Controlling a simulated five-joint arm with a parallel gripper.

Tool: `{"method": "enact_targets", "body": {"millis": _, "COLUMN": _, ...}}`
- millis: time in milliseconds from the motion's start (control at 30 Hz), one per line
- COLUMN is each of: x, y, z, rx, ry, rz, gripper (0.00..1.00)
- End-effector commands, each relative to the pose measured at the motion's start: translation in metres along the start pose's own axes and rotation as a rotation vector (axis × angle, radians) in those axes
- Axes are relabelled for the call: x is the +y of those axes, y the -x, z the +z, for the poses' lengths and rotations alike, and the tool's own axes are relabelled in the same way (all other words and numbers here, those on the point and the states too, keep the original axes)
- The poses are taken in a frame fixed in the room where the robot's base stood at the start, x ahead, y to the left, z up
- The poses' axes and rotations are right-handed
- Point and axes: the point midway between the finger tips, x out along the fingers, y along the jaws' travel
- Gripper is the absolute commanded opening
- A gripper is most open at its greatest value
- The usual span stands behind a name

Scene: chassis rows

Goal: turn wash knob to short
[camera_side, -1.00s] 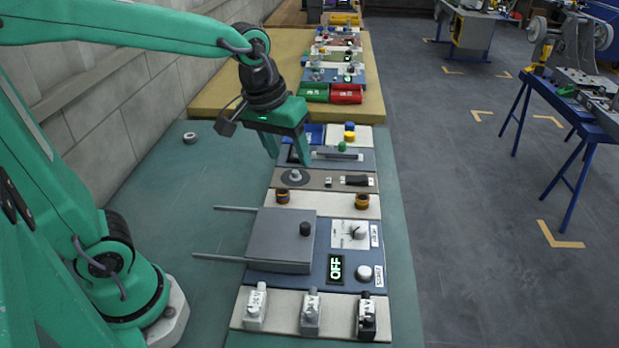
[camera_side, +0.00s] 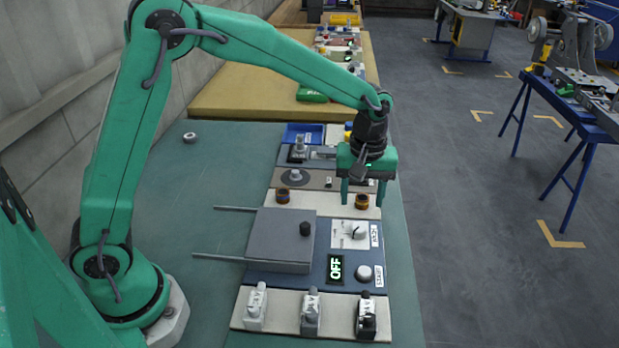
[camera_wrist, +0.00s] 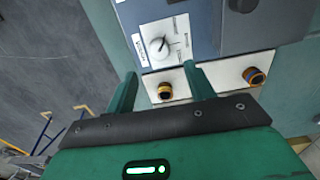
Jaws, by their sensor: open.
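The wash knob (camera_side: 359,231), a pale round dial on a white plate, sits on the blue-grey panel in the side view. It also shows in the wrist view (camera_wrist: 157,46), with small marks and words around it that are too small to read, so its setting cannot be told. My gripper (camera_side: 362,195) is open and empty, pointing down above the panel, just behind the knob. In the wrist view my gripper (camera_wrist: 161,75) has its two fingers spread, with the knob beyond their tips, apart from them.
An orange-ringed button (camera_side: 362,202) sits under my gripper; another (camera_side: 283,196) is to its left. A grey box with a dark knob (camera_side: 275,240) stands left of the wash knob. An OFF display (camera_side: 335,268) and a round white knob (camera_side: 364,273) are in front, then several switches.

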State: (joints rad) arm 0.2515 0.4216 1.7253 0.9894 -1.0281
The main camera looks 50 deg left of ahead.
Motion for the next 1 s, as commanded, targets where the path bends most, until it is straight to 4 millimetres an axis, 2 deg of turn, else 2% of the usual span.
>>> {"method": "enact_targets", "body": {"millis": 467, "x": 0.003, "y": -0.013, "z": 0.0, "rx": -0.003, "ry": 0.009, "rz": -0.006, "gripper": 0.54}}
{"method": "enact_targets", "body": {"millis": 1000, "x": 0.002, "y": -0.072, "z": 0.0, "rx": -0.004, "ry": 0.009, "rz": -0.007, "gripper": 0.54}}
